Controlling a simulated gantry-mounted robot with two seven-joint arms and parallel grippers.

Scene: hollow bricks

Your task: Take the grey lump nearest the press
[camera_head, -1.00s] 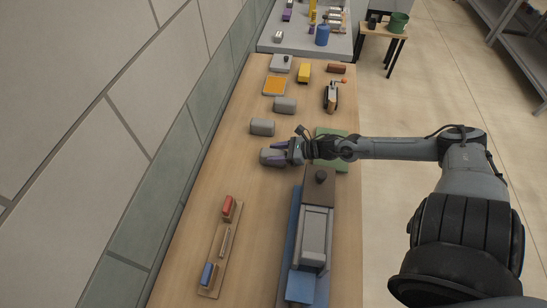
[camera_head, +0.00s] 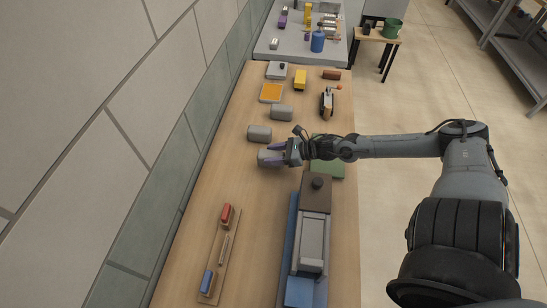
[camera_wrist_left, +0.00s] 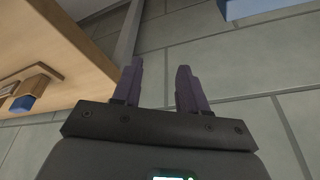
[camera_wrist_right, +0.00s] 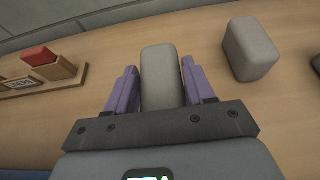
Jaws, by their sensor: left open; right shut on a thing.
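Three grey rounded lumps are in the head view. My right gripper (camera_head: 270,157) is shut on the one nearest the press, a lump (camera_head: 265,156) with its fingers on both sides; the right wrist view shows this lump (camera_wrist_right: 161,75) between the purple fingers. I cannot tell whether it is clear of the table. A second lump (camera_head: 259,133) lies just beyond it, and a third (camera_head: 282,112) lies farther back. The grey press (camera_head: 313,235) with a dark knobbed top stands at the front right. My left gripper (camera_wrist_left: 160,85) is open and empty in the left wrist view.
A wooden rack (camera_head: 220,255) with red and blue pieces lies at the front left. A green mat (camera_head: 328,170) lies under my right arm. Farther back are an orange-topped tray (camera_head: 270,92), a yellow block (camera_head: 300,79) and a brown block (camera_head: 331,74). The left-middle tabletop is clear.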

